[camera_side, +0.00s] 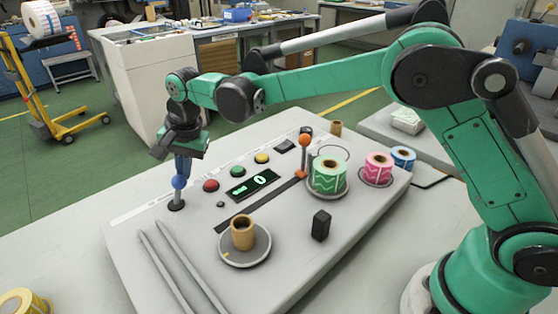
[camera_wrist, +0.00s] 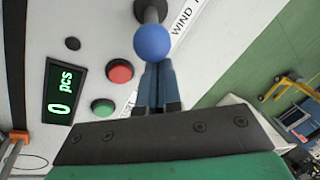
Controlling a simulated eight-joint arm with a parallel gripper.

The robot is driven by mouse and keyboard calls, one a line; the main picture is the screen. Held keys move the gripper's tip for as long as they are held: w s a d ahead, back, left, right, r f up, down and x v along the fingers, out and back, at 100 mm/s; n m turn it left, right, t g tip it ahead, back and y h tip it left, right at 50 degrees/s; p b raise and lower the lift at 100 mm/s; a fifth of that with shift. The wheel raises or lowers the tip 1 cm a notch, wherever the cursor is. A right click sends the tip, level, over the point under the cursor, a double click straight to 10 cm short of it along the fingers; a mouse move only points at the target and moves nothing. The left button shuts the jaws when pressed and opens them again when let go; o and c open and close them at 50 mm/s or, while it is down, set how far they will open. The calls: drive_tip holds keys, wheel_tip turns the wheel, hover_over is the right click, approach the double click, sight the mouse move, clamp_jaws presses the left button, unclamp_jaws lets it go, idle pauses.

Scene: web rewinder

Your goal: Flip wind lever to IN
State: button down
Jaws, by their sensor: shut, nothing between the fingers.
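The wind lever is a blue ball knob (camera_side: 179,182) on a short dark stem and round base (camera_side: 176,205) at the left end of the rewinder panel. In the wrist view the blue knob (camera_wrist: 152,42) is large at top centre, next to the printed word WIND. The rest of that label is cut off. My gripper (camera_side: 181,172) points down at the knob, its blue fingers together with nothing between them. In the wrist view the fingertips (camera_wrist: 156,66) end right at the knob; I cannot tell whether they touch it.
The panel has red (camera_side: 211,186), green (camera_side: 238,172) and yellow (camera_side: 261,158) buttons and a lit display (camera_side: 252,184) reading 0 pcs. An orange-knobbed post (camera_side: 304,142) stands by the green label roll (camera_side: 328,175). A cardboard core (camera_side: 242,232) sits on the front spindle plate. Two grey rails lie front left.

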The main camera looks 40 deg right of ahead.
drive_tip(key=shift+a+r+h, duration=0.2)
drive_tip(key=shift+a+h, duration=0.2)
drive_tip(key=shift+h, duration=0.3)
drive_tip(key=a+h, duration=0.2)
drive_tip(key=h, duration=0.1)
drive_tip(key=shift+r, duration=0.3)
drive_tip(key=shift+a, duration=0.1)
drive_tip(key=shift+r, duration=0.1)
drive_tip(key=shift+r, duration=0.75)
